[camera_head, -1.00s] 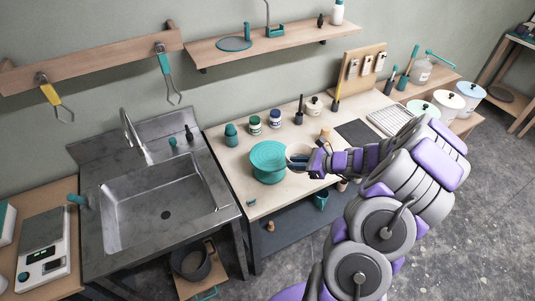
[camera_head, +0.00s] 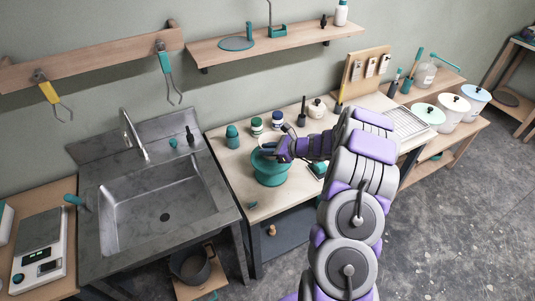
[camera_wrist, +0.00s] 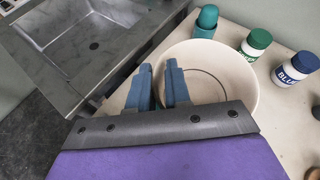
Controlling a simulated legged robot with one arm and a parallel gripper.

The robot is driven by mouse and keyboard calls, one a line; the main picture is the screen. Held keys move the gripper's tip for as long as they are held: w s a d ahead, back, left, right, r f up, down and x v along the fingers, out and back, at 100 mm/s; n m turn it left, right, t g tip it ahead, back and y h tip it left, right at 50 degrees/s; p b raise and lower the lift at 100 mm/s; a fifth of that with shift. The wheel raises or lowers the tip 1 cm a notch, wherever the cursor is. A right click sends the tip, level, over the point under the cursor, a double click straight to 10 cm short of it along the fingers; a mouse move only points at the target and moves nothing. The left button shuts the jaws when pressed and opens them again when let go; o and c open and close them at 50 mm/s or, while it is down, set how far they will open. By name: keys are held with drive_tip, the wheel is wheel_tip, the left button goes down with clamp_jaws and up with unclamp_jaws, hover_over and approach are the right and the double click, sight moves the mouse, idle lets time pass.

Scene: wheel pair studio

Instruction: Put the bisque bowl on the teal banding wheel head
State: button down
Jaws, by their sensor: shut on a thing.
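The bisque bowl (camera_wrist: 215,75) is cream-coloured, wide and upright. It fills the middle of the wrist view. My gripper (camera_wrist: 160,72) is shut on its near left rim, one finger inside the bowl and one outside. In the head view, my gripper (camera_head: 270,149) is over the teal banding wheel (camera_head: 271,174), which stands at the left part of the workbench. There the bowl is mostly hidden by my gripper. The wheel head is hidden below the bowl in the wrist view, and I cannot tell whether the bowl touches it.
A teal bottle (camera_head: 232,137), a green-labelled jar (camera_head: 257,126) and a blue-labelled jar (camera_head: 277,119) stand behind the wheel. The steel sink (camera_head: 160,200) is to the left. The bench (camera_head: 235,165) is bare just left of the wheel.

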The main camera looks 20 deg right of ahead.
drive_tip(key=shift+f, duration=0.85)
drive_tip(key=c, duration=1.1)
unclamp_jaws()
drive_tip(key=shift+r, duration=0.1)
drive_tip(key=shift+o, duration=0.2)
